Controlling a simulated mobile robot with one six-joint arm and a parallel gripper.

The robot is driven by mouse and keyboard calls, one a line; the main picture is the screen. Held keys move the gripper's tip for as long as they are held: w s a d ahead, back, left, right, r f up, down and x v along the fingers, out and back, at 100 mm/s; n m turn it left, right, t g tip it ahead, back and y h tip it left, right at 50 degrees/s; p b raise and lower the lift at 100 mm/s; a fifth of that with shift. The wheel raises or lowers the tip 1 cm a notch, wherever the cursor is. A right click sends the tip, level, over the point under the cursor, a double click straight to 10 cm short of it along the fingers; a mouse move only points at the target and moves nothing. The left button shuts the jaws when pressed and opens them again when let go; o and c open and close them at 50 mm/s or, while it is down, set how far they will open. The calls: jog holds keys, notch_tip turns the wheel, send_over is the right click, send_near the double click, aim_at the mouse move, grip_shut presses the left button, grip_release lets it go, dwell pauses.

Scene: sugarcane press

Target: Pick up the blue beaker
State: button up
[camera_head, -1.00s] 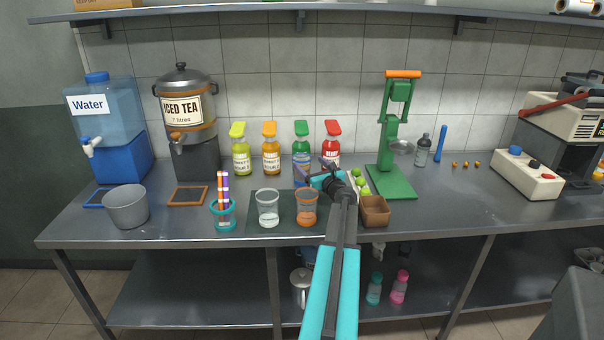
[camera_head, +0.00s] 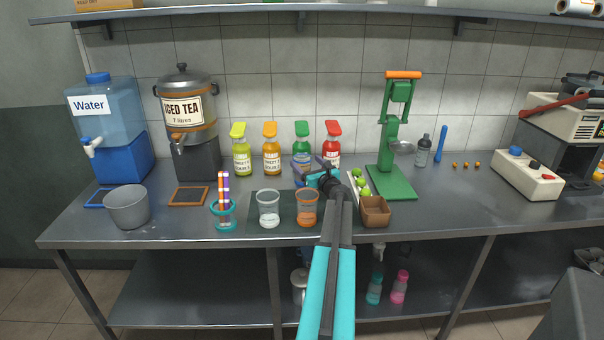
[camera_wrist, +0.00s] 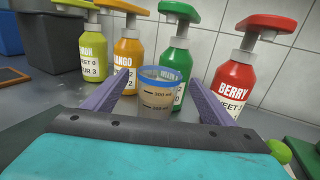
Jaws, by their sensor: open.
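The blue beaker (camera_wrist: 158,97) is a clear cup with a blue rim and dark volume marks, standing upright in the wrist view. My gripper (camera_wrist: 161,80) is open, with one purple finger to the left of the beaker and the other to its right. The beaker appears between the fingers or just beyond them, and I see no finger closed on it. Its lower part is hidden by my gripper's body. In the head view my gripper (camera_head: 316,172) is over the counter in front of the syrup bottles and largely hides the beaker.
A green bottle (camera_wrist: 177,65) stands close behind the beaker, and a red berry bottle (camera_wrist: 233,80) stands to the right. A clear beaker (camera_head: 268,210) and an orange-rimmed beaker (camera_head: 306,208) stand at front left. A brown box (camera_head: 375,212) and green press (camera_head: 391,180) are right.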

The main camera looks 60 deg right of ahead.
aim_at(299, 154)
jog(key=shift+p+x, duration=0.3)
jog(key=shift+x, duration=1.8)
jog(key=c, duration=1.9)
jog(key=shift+r, duration=0.35)
